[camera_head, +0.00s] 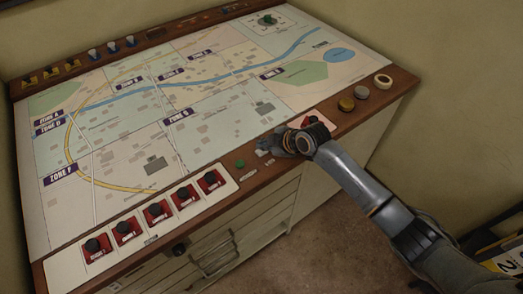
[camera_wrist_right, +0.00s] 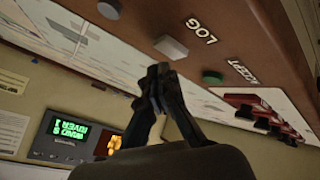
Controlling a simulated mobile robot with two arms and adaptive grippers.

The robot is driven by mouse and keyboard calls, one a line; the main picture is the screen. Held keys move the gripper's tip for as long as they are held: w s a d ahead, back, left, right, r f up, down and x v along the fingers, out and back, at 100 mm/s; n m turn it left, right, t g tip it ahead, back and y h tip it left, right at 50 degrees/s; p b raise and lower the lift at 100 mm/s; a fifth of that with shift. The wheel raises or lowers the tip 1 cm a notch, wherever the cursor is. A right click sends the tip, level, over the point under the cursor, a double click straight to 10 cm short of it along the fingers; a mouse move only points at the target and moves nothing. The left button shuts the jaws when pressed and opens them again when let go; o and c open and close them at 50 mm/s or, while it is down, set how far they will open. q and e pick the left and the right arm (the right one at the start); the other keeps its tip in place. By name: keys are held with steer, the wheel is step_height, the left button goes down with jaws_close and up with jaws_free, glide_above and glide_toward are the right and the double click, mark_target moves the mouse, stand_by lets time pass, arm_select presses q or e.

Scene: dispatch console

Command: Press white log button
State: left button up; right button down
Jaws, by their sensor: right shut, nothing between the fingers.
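The white log button (camera_wrist_right: 170,47) shows in the right wrist view, set in the wooden edge beside the word LOG. My right gripper (camera_wrist_right: 158,75) is shut and empty, with its fingertips close to that button. I cannot tell whether they touch it. In the head view the right gripper (camera_head: 270,144) is over the console's front edge, just right of the green button (camera_head: 240,164). There the fingers largely cover the white button. My left gripper is not in view.
The green accept button also shows in the wrist view (camera_wrist_right: 212,76). A row of red-based black knobs (camera_head: 157,211) is at the front left. A brass button (camera_head: 346,104), a grey button (camera_head: 361,92) and a white ring (camera_head: 383,80) are to the right. The map (camera_head: 200,110) fills the top.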

mark_target(264, 152)
stand_by(0.8)
steer(key=shift+f+b, duration=0.35)
steer(key=shift+f, duration=0.05)
steer(key=shift+f+b, duration=0.35)
steer(key=shift+f, duration=0.1)
stand_by(0.5)
stand_by(0.4)
steer(key=shift+r+p, duration=0.65)
steer(key=shift+r, duration=0.2)
step_height(264, 152, up, 5)
steer(key=p, duration=0.4)
